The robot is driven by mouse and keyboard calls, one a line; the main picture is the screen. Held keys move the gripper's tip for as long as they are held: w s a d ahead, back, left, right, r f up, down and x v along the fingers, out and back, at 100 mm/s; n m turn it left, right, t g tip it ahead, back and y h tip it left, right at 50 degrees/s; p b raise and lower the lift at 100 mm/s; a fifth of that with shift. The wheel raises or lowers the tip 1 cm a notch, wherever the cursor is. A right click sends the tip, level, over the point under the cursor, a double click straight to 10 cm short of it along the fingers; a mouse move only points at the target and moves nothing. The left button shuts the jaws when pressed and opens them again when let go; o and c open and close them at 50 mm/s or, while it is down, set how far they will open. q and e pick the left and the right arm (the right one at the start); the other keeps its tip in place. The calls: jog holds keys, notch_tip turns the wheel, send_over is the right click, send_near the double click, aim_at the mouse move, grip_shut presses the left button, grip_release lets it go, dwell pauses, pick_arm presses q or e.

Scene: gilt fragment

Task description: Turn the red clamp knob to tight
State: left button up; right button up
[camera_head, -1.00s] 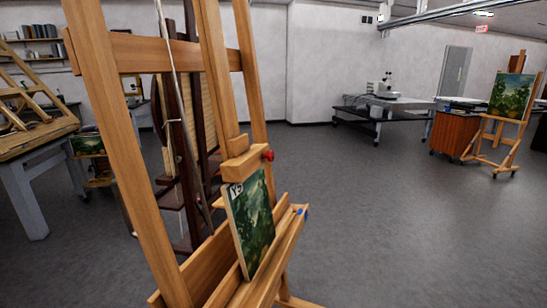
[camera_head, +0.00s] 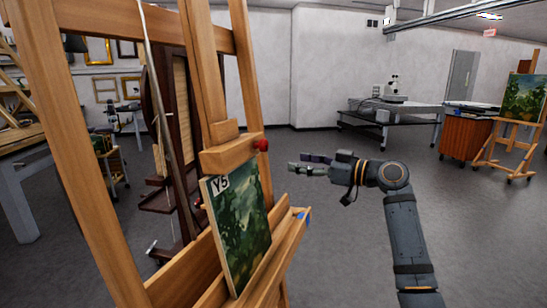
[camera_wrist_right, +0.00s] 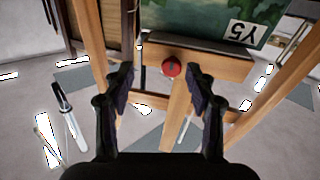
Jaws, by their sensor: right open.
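The red clamp knob (camera_head: 262,145) is on the right end of the wooden clamp block (camera_head: 230,156) of the near easel, above a green landscape painting (camera_head: 240,222) labelled Y5. My right gripper (camera_head: 297,162) is to the right of the knob, apart from it, with its fingers pointing left toward the easel. In the right wrist view the knob (camera_wrist_right: 171,69) shows as a round red face between the two spread fingers, beyond their tips. The gripper is open and empty. The knob's turn position cannot be read. My left gripper is not in view.
The easel's wooden ledge (camera_head: 285,245) sticks out below the painting, with a small blue item (camera_head: 304,215) at its end. A dark easel (camera_head: 168,130) stands behind. A second painting on an easel (camera_head: 525,97) is far right. Open grey floor lies around my arm.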

aim_at(266, 145)
notch_tip(266, 145, up, 4)
jog(key=s+n+y, duration=0.1)
jog(key=s+n, duration=0.1)
jog(key=shift+g, duration=0.4)
jog(key=p+x, duration=0.2)
jog(key=x, duration=0.8)
jog(key=shift+w+a, duration=0.1)
jog(key=shift+a, duration=0.1)
jog(key=shift+w+a+f, duration=0.1)
jog(key=shift+w+a, duration=0.1)
jog(key=shift+a, duration=0.05)
jog(key=shift+p, duration=0.3)
jog(key=c, duration=1.1)
